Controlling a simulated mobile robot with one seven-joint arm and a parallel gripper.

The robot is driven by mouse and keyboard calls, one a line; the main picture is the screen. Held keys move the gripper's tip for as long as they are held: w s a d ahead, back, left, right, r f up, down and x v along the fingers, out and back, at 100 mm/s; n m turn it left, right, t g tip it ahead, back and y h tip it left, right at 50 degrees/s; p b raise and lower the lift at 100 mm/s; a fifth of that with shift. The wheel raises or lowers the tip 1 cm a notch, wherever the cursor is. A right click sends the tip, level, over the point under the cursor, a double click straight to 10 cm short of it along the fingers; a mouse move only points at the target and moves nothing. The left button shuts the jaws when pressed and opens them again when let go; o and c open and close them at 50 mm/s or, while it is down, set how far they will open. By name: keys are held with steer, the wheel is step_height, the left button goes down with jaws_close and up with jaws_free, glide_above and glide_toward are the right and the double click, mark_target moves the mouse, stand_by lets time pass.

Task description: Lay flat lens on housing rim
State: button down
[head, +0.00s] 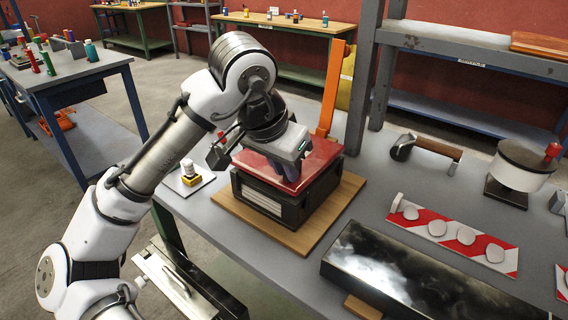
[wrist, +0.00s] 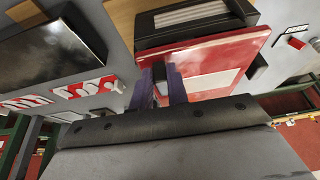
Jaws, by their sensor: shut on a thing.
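The flat red lens (head: 318,172) is a square, glossy panel over the dark housing (head: 290,205), which stands on a wooden board (head: 245,229). The lens covers most of the housing's top. Whether it touches the rim all round or hovers just above it, I cannot tell. My gripper (head: 289,184) is over the lens, with purple fingers shut on it near its front edge. In the wrist view, the fingers of my gripper (wrist: 162,78) meet the edge of the red lens (wrist: 208,68), and the black housing (wrist: 195,22) lies beyond it. Much of the rim is hidden.
An orange upright (head: 331,90) stands behind the housing. A dark glossy box (head: 400,280) lies in front right. A red-and-white striped strip (head: 455,238) bears several pale pieces. A small yellow-and-white item (head: 190,173) sits on a card at left. A grey shelf post (head: 365,80) rises behind.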

steer(key=shift+f+b, duration=0.3)
steer(key=shift+f, duration=0.4)
steer(key=c, duration=1.3)
jaws_free()
